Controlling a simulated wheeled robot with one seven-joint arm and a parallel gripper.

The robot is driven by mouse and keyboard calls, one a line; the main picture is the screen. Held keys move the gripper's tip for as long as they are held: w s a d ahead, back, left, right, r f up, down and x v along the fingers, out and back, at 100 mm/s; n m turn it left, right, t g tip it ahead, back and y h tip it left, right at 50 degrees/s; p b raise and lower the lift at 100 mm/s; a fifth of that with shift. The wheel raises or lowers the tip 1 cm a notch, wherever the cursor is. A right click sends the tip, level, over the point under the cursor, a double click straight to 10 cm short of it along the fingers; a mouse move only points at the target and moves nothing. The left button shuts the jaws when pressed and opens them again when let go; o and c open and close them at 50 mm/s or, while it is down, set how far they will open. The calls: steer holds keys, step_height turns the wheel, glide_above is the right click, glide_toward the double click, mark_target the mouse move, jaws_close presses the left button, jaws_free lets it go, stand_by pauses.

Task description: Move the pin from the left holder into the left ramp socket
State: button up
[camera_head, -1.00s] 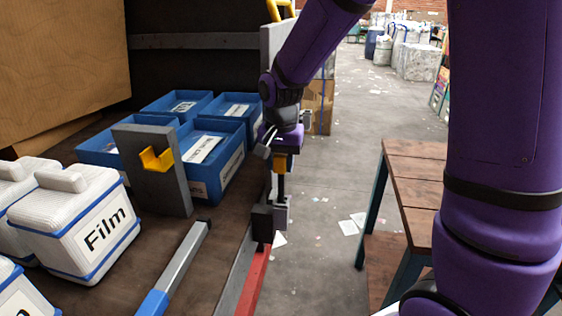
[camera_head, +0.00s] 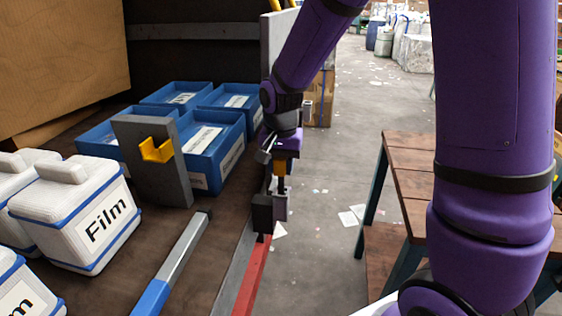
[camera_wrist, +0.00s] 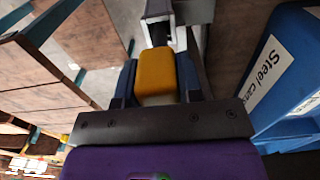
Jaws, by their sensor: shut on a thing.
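My gripper (camera_head: 280,158) is shut on the pin and hangs at the right edge of the dark worktop. The pin has a yellow head (camera_wrist: 159,72) between my fingers and a dark shaft below; the yellow also shows in the head view (camera_head: 280,168). A grey upright plate with a yellow cradle (camera_head: 156,150) stands to the left; the cradle is empty.
A black block (camera_head: 262,213) with a red bar (camera_head: 251,275) is close to the bracket. A grey-and-blue bar (camera_head: 180,255), blue bins (camera_head: 225,160) and white Film boxes (camera_head: 80,215) are to the left. A wooden bench (camera_head: 408,165) stands right, across open floor.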

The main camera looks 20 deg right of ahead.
mark_target(281, 180)
steer(key=shift+f, duration=2.3)
steer(key=o, duration=1.2)
steer(key=shift+c, duration=0.2)
step_height(281, 180, up, 10)
steer(key=shift+f, duration=0.1)
steer(key=shift+r, duration=0.45)
